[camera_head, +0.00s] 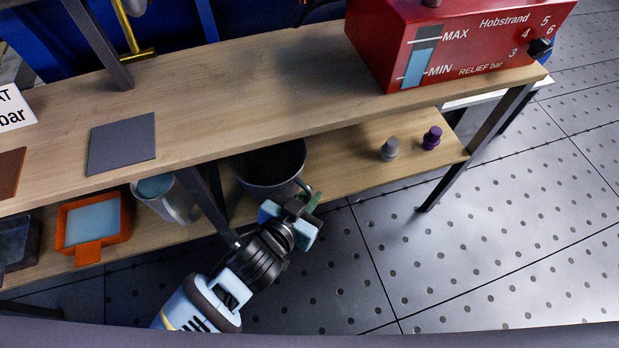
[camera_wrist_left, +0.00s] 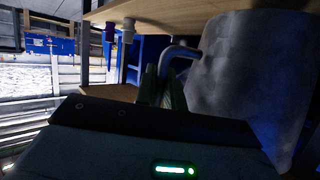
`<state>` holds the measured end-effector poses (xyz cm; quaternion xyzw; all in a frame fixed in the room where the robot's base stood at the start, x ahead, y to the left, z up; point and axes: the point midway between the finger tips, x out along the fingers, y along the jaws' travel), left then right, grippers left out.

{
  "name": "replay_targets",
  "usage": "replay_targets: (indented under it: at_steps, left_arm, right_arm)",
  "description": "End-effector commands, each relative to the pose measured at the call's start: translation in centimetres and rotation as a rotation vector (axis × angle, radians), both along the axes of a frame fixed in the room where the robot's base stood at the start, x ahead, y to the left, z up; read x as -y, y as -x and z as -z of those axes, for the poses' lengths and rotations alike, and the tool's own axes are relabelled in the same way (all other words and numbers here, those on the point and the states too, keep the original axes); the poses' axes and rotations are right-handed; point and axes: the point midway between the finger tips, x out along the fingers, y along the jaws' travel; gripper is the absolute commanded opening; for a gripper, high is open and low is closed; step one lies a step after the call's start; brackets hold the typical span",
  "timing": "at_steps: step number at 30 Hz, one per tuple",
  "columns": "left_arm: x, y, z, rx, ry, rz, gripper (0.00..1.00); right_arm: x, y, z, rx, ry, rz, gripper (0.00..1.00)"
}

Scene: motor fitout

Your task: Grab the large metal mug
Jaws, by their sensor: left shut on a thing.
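The large metal mug (camera_head: 272,170) stands on the lower shelf of the bench, partly hidden under the top board. Its grey wall fills the right of the left wrist view (camera_wrist_left: 245,85), with its bent handle (camera_wrist_left: 180,52) toward the left. My left gripper (camera_head: 308,201) is at the front of the mug, its green fingers (camera_wrist_left: 164,86) shut on the handle. The fingers hide part of the handle. Whether the mug's base touches the shelf cannot be seen. My right gripper is in neither view.
A smaller metal container (camera_head: 180,205) and an orange tray (camera_head: 121,224) sit left on the lower shelf (camera_head: 340,160). Grey (camera_head: 390,149) and purple (camera_head: 432,138) pieces stand right. A bench leg (camera_head: 205,195) is close left of the mug. A red box (camera_head: 450,50) stands above.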

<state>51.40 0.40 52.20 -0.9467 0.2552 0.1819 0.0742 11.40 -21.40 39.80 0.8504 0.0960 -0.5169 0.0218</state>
Motion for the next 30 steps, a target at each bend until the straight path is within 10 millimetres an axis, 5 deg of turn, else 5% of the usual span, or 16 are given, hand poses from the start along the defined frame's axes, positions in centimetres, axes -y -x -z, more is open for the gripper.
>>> replay_targets:
  at_steps: [6,13,30]
  left_arm:
    - [-0.1,5.1,-0.7,0.001,0.003,0.000,0.00]
    - [-0.3,8.8,-1.0,0.002,0.001,0.000,0.00]
    - [-0.3,10.7,-1.1,0.005,0.000,0.001,0.00]
  right_arm:
    - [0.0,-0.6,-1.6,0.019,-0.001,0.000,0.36]
    - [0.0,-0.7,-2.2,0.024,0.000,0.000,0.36]
    - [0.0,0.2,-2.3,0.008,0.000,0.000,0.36]
